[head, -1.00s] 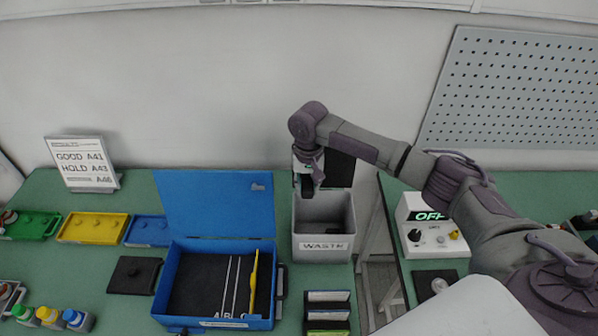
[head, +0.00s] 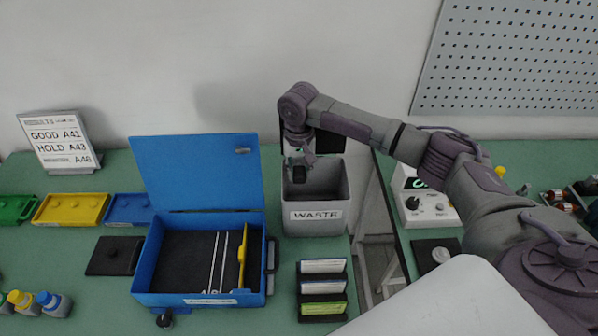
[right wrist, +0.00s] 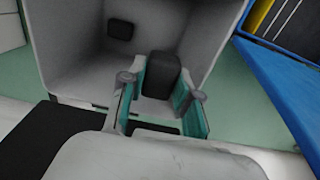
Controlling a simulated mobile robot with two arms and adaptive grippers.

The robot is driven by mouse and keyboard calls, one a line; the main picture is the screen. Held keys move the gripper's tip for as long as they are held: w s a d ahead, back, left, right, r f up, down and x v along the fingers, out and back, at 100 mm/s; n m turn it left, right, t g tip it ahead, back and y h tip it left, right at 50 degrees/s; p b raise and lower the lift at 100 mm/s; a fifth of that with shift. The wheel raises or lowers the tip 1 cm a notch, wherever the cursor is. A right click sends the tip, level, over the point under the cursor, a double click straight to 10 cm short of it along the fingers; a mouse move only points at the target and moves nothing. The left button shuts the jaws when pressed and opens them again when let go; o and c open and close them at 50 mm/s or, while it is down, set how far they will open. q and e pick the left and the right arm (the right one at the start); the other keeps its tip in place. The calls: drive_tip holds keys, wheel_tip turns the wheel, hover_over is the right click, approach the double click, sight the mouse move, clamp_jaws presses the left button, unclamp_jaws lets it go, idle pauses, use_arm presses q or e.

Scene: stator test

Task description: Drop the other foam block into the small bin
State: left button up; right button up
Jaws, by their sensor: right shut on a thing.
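The small grey bin labelled WASTE (head: 316,216) stands on the green table, right of the blue case. My right gripper (head: 300,167) is over the bin's mouth, pointing down. In the right wrist view its teal-padded fingers (right wrist: 160,97) are shut on a black foam block (right wrist: 161,74). The held block also shows small and dark in the head view (head: 299,175). Another black block (right wrist: 120,30) lies inside the bin, apart from the held one. My left gripper is not in view.
The open blue case (head: 150,262) with thin rods stands left of the bin. A card rack (head: 322,290) is in front of the bin. A control box (head: 425,208) is on the right-hand table, beyond a gap. Yellow (head: 72,209) and green trays are at far left.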

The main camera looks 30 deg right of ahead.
drive_tip(key=shift+f, duration=1.5)
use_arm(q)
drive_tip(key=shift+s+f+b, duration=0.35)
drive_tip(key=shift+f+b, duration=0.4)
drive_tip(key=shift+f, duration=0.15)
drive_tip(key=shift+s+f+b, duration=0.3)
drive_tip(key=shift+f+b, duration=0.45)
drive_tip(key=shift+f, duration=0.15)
use_arm(e)
drive_tip(key=shift+f, duration=4.2)
drive_tip(key=o, duration=0.8)
drive_tip(key=shift+o, duration=0.2)
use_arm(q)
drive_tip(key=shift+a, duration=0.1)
use_arm(e)
drive_tip(key=shift+w+r, duration=0.1)
drive_tip(key=shift+r, duration=0.05)
